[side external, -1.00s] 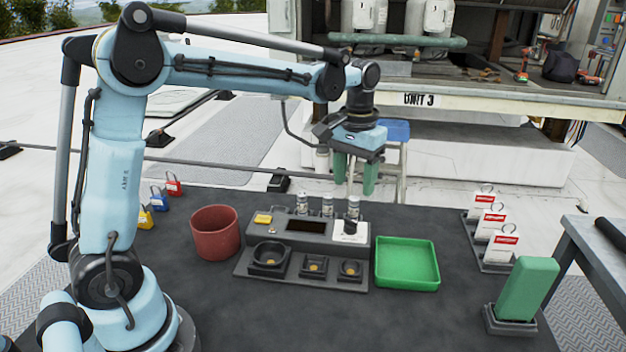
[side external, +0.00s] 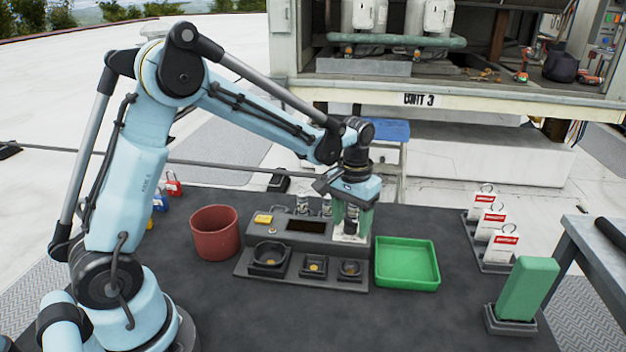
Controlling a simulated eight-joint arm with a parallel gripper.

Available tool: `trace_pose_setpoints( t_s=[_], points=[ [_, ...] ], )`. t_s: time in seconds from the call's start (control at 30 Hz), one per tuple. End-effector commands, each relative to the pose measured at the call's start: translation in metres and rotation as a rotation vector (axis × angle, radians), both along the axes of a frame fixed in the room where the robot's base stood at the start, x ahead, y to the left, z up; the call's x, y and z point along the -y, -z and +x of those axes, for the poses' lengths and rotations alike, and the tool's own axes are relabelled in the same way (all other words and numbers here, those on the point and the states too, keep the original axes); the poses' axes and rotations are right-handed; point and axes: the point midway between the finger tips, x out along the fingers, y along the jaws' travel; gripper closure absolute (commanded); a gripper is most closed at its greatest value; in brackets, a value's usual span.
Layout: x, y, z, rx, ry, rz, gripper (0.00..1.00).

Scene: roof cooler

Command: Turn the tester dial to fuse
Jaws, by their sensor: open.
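The tester (side external: 303,243) is a grey box with a dark display (side external: 306,226), a yellow button (side external: 263,219) and several round sockets along its front. Its dial (side external: 350,228) is a dark knob on a white plate at the right end of the panel. My gripper (side external: 351,223) has two green fingers and points down at the dial. The fingers are apart, one on each side of the knob. I cannot tell whether they touch it. The dial's markings are too small to read.
A red-brown round bin (side external: 215,232) stands left of the tester and a green tray (side external: 407,264) right of it. Small cylinders (side external: 302,204) stand behind the panel, close to my gripper. Red-and-white tags (side external: 502,248) and a green block (side external: 527,290) stand farther right.

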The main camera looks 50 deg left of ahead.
Motion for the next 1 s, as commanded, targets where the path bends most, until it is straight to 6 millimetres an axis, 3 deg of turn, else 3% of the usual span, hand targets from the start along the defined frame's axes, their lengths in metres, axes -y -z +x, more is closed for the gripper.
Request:
trace_pose_setpoints(
  t_s=[0.07,0.4,0.73,1.0],
  points=[
    [0.0000,-0.0001,0.0000,0.000,0.000,0.000,0.45],
    [0.0000,-0.0004,0.0000,0.000,0.000,0.000,0.97],
    [0.0001,-0.0005,0.0001,0.000,0.057,0.000,0.97],
    [0.0000,-0.0006,0.0002,0.000,0.236,0.000,0.97]
  ],
)
